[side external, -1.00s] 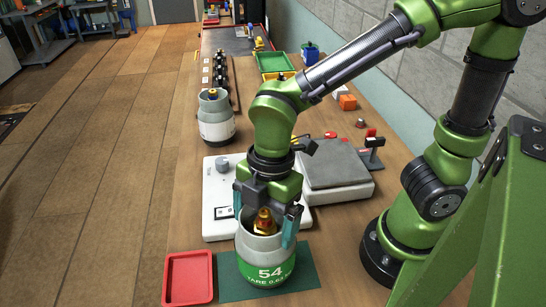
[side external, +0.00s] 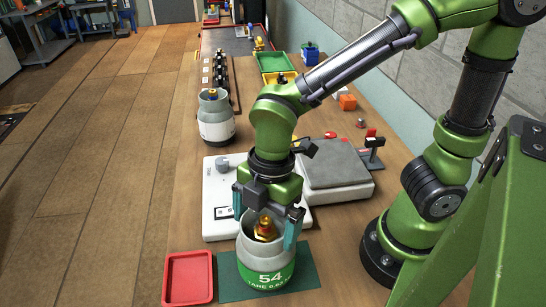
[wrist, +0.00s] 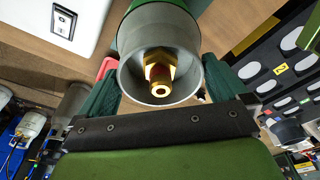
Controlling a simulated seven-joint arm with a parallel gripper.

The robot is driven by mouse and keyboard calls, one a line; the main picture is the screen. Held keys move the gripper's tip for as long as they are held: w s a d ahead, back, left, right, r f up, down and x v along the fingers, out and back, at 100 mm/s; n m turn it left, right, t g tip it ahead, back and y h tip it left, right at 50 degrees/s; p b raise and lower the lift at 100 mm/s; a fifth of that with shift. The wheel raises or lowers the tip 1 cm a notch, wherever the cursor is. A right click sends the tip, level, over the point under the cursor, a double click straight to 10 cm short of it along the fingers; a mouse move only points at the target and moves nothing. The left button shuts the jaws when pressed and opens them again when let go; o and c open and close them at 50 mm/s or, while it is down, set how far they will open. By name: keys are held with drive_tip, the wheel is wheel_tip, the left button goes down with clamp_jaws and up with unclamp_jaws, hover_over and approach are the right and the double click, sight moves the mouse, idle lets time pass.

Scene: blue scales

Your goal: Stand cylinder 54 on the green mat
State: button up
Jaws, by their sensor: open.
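Cylinder 54 (side external: 266,262), grey with a green label band and a brass valve, stands upright on the green mat (side external: 304,277) in the side external view. My gripper (side external: 268,222) is right above it, pointing down, with its teal fingers spread on either side of the cylinder's collar. The fingers look apart from the collar. The wrist view shows the cylinder's collar and brass valve (wrist: 160,75) between the two open fingers. The cylinder hides much of the mat.
Another grey cylinder (side external: 215,118) with a white label stands farther back.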

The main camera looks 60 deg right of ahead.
wheel_tip(320, 180, up, 10)
drive_tip(key=d+r, duration=0.1)
drive_tip(key=d, duration=0.1)
drive_tip(key=w+d+m+t, duration=0.1)
drive_tip(key=d+m+t, duration=0.6)
drive_tip(key=d+m, duration=0.6)
drive_tip(key=m, duration=0.9)
drive_tip(key=shift+w+d, duration=0.2)
drive_tip(key=shift+w, duration=0.15)
